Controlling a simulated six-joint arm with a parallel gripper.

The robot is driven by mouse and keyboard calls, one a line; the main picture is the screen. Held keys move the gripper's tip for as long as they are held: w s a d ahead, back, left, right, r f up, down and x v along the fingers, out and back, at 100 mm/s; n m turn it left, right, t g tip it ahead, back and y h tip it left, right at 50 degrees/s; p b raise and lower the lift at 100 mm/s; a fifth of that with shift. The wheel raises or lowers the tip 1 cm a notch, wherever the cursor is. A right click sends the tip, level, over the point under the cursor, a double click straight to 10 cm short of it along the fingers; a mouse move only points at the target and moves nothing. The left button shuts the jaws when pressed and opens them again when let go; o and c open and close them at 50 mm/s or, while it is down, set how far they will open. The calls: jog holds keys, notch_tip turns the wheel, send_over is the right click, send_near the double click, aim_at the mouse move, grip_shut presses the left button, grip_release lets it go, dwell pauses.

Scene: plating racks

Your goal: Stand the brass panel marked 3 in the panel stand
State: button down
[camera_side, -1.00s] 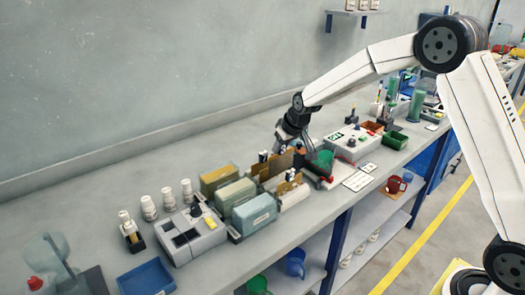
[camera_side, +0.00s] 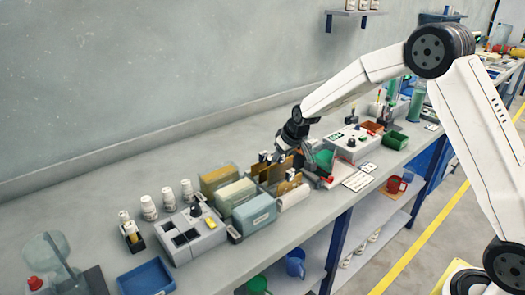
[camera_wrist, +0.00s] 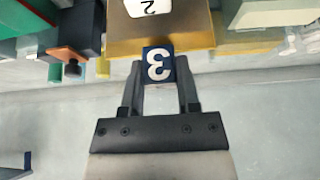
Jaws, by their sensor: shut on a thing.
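My gripper (camera_wrist: 158,80) is shut on the blue tag of the brass panel marked 3 (camera_wrist: 158,65). The tag bears a white 3, upside down in the wrist view, between the fingertips. A brass face (camera_wrist: 190,33) shows just beyond it, with a white label marked 2 (camera_wrist: 150,7) at the top edge of the view. I cannot tell whether this face belongs to the held panel. In the side view my gripper (camera_side: 281,156) is low among upright brass panels (camera_side: 264,174), which it partly hides. The panel stand cannot be told apart clearly there.
A grey control box (camera_side: 190,235) is farther left, and a white box with a knob (camera_side: 352,141) stands to the right. A blue tray (camera_side: 146,278) lies near the front edge.

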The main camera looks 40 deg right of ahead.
aim_at(283, 162)
jog(key=shift+f, duration=1.8)
jog(key=shift+f, duration=0.1)
jog(key=shift+c, duration=1.2)
grip_release()
jog(key=shift+v, duration=3.9)
